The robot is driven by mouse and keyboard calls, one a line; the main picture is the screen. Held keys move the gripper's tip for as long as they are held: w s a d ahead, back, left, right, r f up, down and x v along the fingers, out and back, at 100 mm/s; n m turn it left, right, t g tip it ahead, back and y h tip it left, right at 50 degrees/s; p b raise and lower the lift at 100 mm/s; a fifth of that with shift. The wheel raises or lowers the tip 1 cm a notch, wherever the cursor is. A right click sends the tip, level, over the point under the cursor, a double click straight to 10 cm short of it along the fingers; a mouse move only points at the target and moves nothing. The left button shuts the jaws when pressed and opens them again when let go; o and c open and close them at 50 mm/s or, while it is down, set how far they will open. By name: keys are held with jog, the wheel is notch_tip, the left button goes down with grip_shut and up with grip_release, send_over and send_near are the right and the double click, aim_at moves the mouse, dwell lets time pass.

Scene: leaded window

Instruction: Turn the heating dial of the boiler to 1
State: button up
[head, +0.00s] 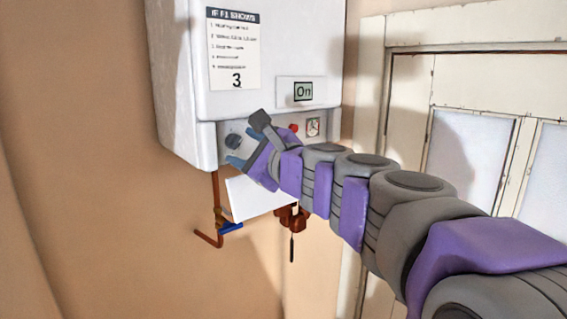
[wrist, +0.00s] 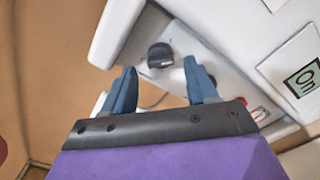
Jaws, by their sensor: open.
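The white boiler (head: 270,60) hangs on the wall, with a control strip along its lower front. A dark round dial (head: 233,141) sits at the left of that strip. It shows in the wrist view (wrist: 160,55) as a black knob on a pale panel, between and beyond the fingertips. My gripper (head: 238,160) is open, its blue fingers spread just short of the dial. In the wrist view my gripper (wrist: 160,85) has nothing between its fingers. I cannot read any dial numbers.
An "On" display (head: 303,91) and a gauge (head: 313,127) are on the boiler front. A white sheet (head: 257,199), copper pipe (head: 215,195) and blue valve handle (head: 230,228) are below. A window frame (head: 430,75) stands at right.

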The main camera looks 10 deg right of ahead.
jog(key=v, duration=1.5)
jog(key=shift+s+d, duration=0.25)
jog(key=shift+s, duration=0.05)
jog(key=shift+f, duration=0.1)
jog(key=s+a+f+n+g+h+b, duration=0.1)
jog(key=s+a+f+n+g+b, duration=0.2)
jog(key=f, duration=0.9)
jog(key=s+a+f+n+g+h+b, duration=0.1)
jog(key=s+f+n+g+b, duration=0.3)
jog(key=f, duration=0.9)
jog(key=s+a+f+n+g+h+b, duration=0.1)
jog(key=s+a+f+n+g+b, duration=0.3)
jog(key=f, duration=0.8)
jog(key=s+d+f+n+g+h+b, duration=0.3)
jog(key=s+d+f, duration=0.4)
jog(key=f, duration=0.5)
jog(key=s+d+f+n+g+h+b, duration=0.2)
jog(key=s+d+f+n+h+b, duration=0.2)
jog(key=f, duration=0.8)
jog(key=s+d+n+b, duration=0.2)
jog(key=s+d+b, duration=0.1)
jog(key=b, duration=0.1)
jog(key=shift+s+f+g, duration=0.2)
jog(key=shift+s+g, duration=0.15)
jog(key=shift+g, duration=0.05)
jog(key=shift+d, duration=0.1)
